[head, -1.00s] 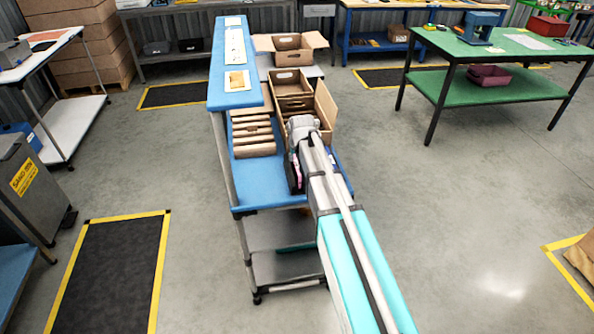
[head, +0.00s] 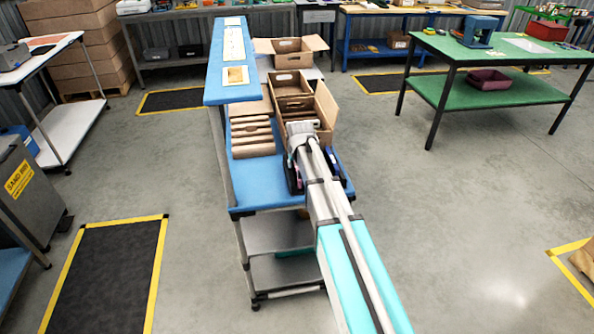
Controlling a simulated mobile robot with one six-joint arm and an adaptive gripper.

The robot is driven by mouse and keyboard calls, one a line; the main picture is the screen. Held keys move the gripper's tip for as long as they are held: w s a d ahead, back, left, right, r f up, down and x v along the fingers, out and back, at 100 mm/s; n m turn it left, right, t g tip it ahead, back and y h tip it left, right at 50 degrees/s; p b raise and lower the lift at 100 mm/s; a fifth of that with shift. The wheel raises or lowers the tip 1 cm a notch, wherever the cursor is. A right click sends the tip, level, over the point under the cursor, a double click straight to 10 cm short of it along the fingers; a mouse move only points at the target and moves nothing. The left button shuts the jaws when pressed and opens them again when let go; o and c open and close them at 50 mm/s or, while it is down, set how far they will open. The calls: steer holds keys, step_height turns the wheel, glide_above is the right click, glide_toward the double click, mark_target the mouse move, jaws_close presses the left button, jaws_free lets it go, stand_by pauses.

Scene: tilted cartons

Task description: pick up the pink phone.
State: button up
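My arm reaches from the lower right over the blue workbench (head: 238,196). Its grey end, where my gripper (head: 301,128) is, stands at the near edge of an open carton (head: 327,104). The fingers are hidden or too small to make out, so I cannot tell whether they are open or shut or hold anything. I cannot tell whether this patch is the pink phone. No other phone can be made out.
Brown cardboard pieces (head: 252,138) lie left of the cartons. Another open carton (head: 290,50) stands farther back. A raised blue shelf (head: 233,97) runs along the bench's left side. A green table (head: 440,45) stands to the right, with clear floor between.

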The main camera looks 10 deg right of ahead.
stand_by(0.3)
jaws_close()
steer(key=shift+r, duration=0.15)
steer(key=shift+r+p, duration=0.95)
steer(key=shift+p, duration=0.15)
steer(key=s+d+r+p, duration=0.1)
steer(key=r+p, duration=0.1)
steer(key=s+d+r+p, duration=0.1)
steer(key=r+p, duration=0.2)
steer(key=s+d+r+p, duration=0.1)
steer(key=d+r+p, duration=0.1)
steer(key=shift+s+r, duration=0.1)
steer(key=shift+r, duration=0.1)
steer(key=s+d+r+p, duration=0.3)
steer(key=s+d, duration=0.2)
steer(key=d, duration=0.2)
steer(key=shift+s+r+p, duration=0.2)
steer(key=shift+s+p, duration=0.05)
steer(key=shift+p, duration=0.15)
